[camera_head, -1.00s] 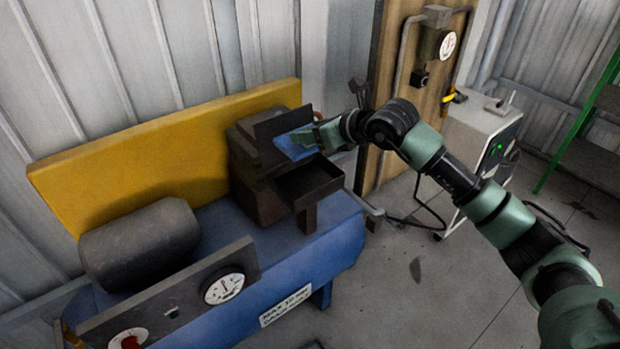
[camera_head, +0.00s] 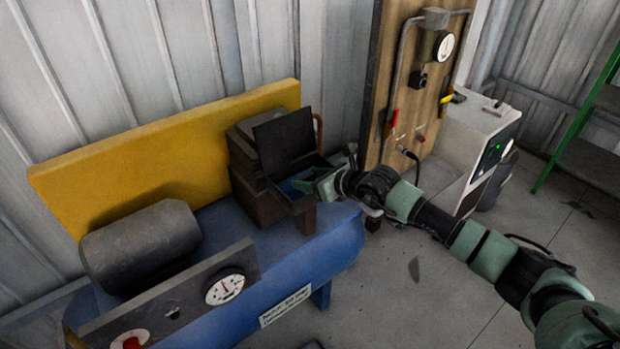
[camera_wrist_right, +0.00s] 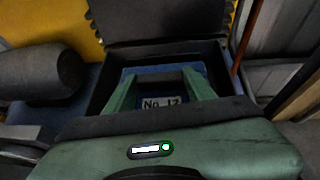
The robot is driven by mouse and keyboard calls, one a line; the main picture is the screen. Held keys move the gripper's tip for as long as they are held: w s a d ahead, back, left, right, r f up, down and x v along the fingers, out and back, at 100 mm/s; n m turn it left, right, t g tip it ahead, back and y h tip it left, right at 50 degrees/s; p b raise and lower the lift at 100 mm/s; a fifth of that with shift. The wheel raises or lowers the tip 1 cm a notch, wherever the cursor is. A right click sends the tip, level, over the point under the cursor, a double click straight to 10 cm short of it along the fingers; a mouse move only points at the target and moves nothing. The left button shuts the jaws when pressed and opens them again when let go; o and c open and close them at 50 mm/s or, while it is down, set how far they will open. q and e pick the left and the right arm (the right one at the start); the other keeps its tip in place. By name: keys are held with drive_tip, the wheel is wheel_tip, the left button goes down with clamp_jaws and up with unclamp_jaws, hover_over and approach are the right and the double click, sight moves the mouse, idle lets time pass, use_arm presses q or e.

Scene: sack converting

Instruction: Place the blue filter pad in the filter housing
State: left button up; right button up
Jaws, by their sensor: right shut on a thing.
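The filter housing (camera_head: 272,208) is a dark open-topped box on the blue compressor, with its dark lid (camera_head: 284,139) raised at the back. The blue filter pad (camera_head: 290,185) lies within the housing's opening, mostly hidden by the gripper and the walls. My right gripper (camera_head: 308,184) reaches in from the right and is shut on the pad. In the right wrist view the pad (camera_wrist_right: 190,71) shows blue behind the fingers (camera_wrist_right: 160,92), with a "No 12"-like label between them. Dark housing walls (camera_wrist_right: 104,82) surround it. I cannot tell whether the pad touches the bottom. My left gripper is out of view.
A yellow panel (camera_head: 130,150) stands behind the blue tank (camera_head: 325,248). A dark cylinder (camera_head: 142,252) and a gauge panel (camera_head: 180,300) are at the left. A wooden board (camera_head: 385,110) and a white cabinet (camera_head: 475,145) stand at the right. Open floor lies in front.

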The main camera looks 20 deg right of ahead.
drive_tip(key=shift+f, duration=0.1)
drive_tip(key=o, duration=1.3)
drive_tip(key=shift+r, duration=0.2)
drive_tip(key=b+v, duration=0.1)
drive_tip(key=v, duration=1.1)
drive_tip(key=shift+f, duration=0.15)
